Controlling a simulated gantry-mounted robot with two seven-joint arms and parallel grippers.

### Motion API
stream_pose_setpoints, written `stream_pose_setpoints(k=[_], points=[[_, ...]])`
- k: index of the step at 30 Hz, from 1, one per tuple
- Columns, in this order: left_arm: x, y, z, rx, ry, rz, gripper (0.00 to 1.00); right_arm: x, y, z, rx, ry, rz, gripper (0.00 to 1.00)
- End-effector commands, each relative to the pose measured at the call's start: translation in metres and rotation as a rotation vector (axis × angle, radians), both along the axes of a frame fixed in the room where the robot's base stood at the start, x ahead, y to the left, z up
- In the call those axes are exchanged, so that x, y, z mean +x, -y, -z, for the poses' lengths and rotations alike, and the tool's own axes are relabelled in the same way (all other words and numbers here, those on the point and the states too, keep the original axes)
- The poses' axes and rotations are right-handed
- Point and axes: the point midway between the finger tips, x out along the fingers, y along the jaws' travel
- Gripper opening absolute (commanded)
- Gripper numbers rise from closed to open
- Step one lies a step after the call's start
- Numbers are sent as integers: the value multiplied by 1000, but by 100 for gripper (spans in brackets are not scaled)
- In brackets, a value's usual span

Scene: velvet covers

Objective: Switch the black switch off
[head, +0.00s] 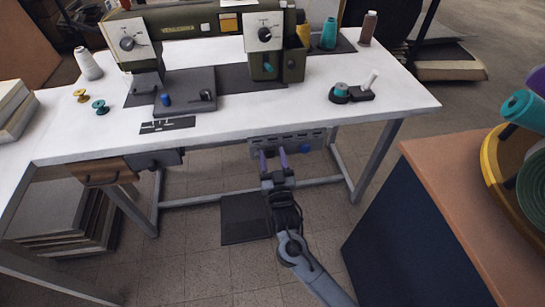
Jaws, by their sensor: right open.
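A grey control panel (318,137) hangs under the front edge of the white sewing table (225,127), with a row of dark slots along its top and a blue part (305,148) at its right. My right gripper (273,156) is in front of the panel's left part, its two purple fingers pointing at it, apart and empty. I cannot tell if the fingers touch the panel. I cannot clearly make out the black switch; part of the panel is hidden behind the gripper. A dark box (165,159) also hangs under the table further left. My left gripper is not in view.
A green sewing machine (190,24) stands on the table, with thread spools (88,64) and small bobbins around it. A dark pedal (245,218) lies on the floor below my right gripper. A brown-topped cabinet (455,190) stands at the right.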

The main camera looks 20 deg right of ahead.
Motion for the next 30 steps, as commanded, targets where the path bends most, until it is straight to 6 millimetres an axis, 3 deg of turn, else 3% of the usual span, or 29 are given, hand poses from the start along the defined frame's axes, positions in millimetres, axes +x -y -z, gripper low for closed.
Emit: stream_pose_setpoints(k=[5,21,30], points=[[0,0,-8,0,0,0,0,-12,-2,2,0,-3,-1,53],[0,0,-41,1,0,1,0,-92,-17,20,1,-3,0,53],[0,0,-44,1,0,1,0,-103,-19,23,0,1,0,53]])
